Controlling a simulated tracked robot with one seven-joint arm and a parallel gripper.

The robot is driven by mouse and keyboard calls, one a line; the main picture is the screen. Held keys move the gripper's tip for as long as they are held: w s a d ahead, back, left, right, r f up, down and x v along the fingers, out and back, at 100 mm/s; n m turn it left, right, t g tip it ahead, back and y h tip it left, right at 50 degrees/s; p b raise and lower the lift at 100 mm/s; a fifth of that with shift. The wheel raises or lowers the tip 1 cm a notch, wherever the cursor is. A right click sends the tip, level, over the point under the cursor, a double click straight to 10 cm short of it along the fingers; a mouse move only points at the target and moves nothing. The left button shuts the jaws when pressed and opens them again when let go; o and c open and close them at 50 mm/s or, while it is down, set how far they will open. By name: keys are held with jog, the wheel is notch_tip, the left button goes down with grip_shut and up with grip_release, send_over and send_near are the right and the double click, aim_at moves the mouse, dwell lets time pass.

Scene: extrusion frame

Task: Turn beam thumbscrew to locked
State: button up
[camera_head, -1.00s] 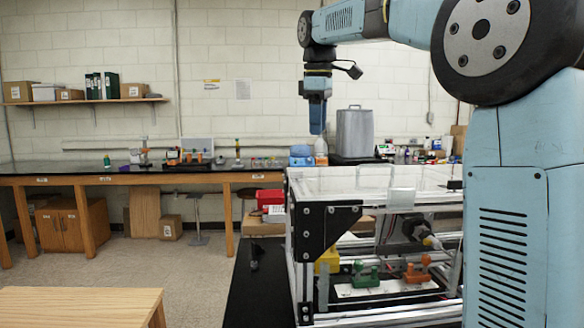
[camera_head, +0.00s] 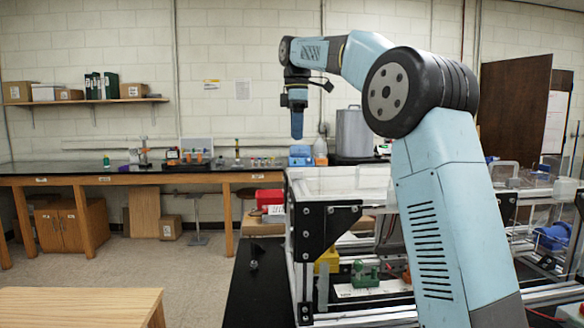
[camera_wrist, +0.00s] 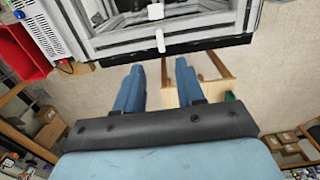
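The extrusion frame (camera_head: 304,250) stands right of centre in the head view, with a black corner bracket (camera_head: 326,228) on its near left corner. Part of the frame also shows along the top of the wrist view (camera_wrist: 190,28), with a white piece (camera_wrist: 156,12) on it. I cannot pick out the beam thumbscrew for certain in either view. My gripper (camera_head: 297,132) hangs pointing down above and behind the frame's left end. In the wrist view, my gripper's two blue fingers (camera_wrist: 159,66) are apart, with nothing held between them.
A red bin (camera_wrist: 20,48) is at the left in the wrist view. Green (camera_head: 365,273) and yellow (camera_head: 328,261) parts sit inside the frame's lower level. A grey metal container (camera_head: 354,132) stands behind. A wooden table (camera_head: 80,305) is at the front left, with open floor beyond it.

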aim_at(297, 176)
notch_tip(297, 176, down, 10)
jog(key=shift+f, duration=0.2)
jog(key=shift+c, duration=0.2)
grip_shut()
dwell(0.3)
